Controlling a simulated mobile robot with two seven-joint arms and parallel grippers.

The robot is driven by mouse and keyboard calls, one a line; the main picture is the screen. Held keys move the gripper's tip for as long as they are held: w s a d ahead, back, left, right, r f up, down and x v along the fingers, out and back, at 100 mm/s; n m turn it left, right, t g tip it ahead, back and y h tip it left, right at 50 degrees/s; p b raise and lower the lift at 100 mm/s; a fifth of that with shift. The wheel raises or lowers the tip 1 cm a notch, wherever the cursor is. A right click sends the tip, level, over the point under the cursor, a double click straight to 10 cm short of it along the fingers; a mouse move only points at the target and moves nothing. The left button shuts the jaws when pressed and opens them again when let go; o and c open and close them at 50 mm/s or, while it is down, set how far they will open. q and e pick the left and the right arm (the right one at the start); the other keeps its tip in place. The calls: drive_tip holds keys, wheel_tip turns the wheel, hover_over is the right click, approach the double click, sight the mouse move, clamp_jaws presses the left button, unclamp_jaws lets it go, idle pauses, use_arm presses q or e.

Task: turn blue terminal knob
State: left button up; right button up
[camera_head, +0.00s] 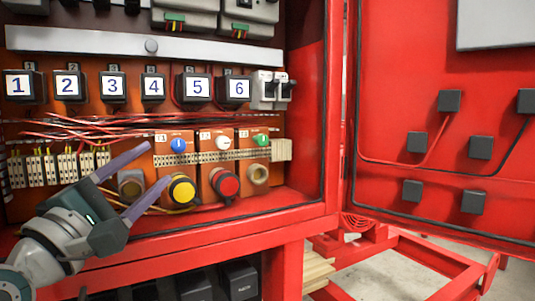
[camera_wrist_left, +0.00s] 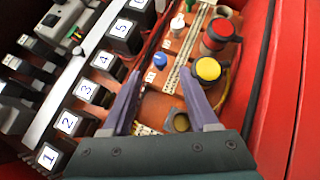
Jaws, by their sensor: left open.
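The blue terminal knob (camera_head: 178,145) sits on the leftmost of three orange terminal blocks inside the red cabinet, above a yellow button (camera_head: 181,190). It also shows in the left wrist view (camera_wrist_left: 160,59), ahead of the fingertips. My left gripper (camera_head: 146,177) comes in from the lower left of the head view, with its two purple fingers spread and nothing between them. Its fingertips are left of and below the blue knob, apart from it. In the left wrist view the left gripper (camera_wrist_left: 160,85) has the knob lying beyond the gap between the fingers. My right gripper is not in view.
A white knob (camera_head: 222,142) and a green knob (camera_head: 261,140) sit to the right of the blue one. A red button (camera_head: 225,183) is beside the yellow one. Loose wires (camera_head: 90,125) run above. The cabinet's front lip (camera_head: 230,229) and open door (camera_head: 440,150) bound the space.

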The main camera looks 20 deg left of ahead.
sight(177, 147)
use_arm(q)
drive_tip(key=x, duration=0.8)
drive_tip(key=shift+w+r, duration=0.1)
drive_tip(key=shift+w, duration=0.2)
clamp_jaws()
